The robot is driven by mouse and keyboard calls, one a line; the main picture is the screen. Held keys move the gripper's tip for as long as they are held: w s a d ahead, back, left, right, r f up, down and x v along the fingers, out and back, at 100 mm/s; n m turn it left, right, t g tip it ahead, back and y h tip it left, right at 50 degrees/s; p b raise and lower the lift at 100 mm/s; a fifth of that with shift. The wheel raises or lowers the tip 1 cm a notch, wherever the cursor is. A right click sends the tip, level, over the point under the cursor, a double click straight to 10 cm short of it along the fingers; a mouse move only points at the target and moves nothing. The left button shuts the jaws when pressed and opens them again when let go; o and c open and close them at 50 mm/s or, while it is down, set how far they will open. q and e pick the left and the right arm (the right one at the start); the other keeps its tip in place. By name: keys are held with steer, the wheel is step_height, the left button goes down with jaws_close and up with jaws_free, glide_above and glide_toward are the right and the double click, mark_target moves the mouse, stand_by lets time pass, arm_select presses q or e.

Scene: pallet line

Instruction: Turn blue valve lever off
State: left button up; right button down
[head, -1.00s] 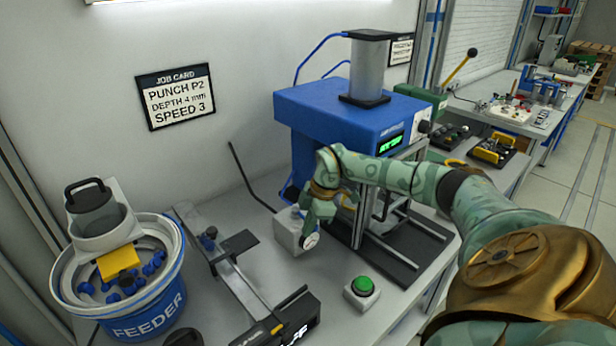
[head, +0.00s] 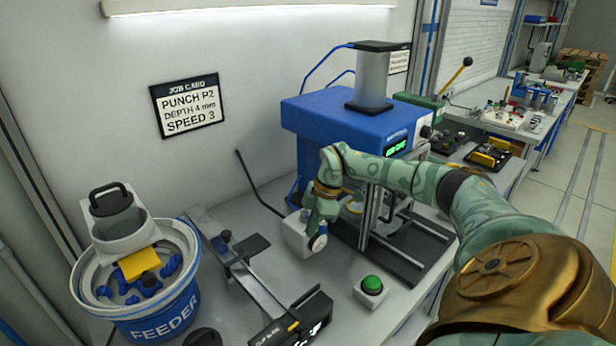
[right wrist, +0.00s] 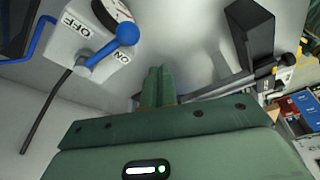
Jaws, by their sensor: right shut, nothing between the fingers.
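The blue valve lever (right wrist: 112,46) with its round ball end is at the upper left of the right wrist view, mounted on a grey box (right wrist: 78,45) marked OFF and ON. The ball end lies close to the ON label (right wrist: 121,56); the OFF label (right wrist: 75,22) is on the other side of the lever. My right gripper (right wrist: 158,84) is shut and empty, with a visible gap between it and the lever. In the head view, my right gripper (head: 322,212) hangs beside the grey box (head: 298,237); the lever is hidden there. My left gripper is not in view.
A blue press (head: 345,122) stands behind my right arm. A green button (head: 371,285) sits in front, and a long rail fixture (head: 258,290) and a feeder bowl (head: 150,318) stand to the left. A black cable rises behind the box. Some bare bench lies between fixture and box.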

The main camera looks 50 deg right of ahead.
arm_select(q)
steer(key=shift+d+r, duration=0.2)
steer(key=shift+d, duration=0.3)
arm_select(e)
steer(key=w+v, duration=0.1)
steer(key=v, duration=0.5)
steer(key=shift+r, duration=0.2)
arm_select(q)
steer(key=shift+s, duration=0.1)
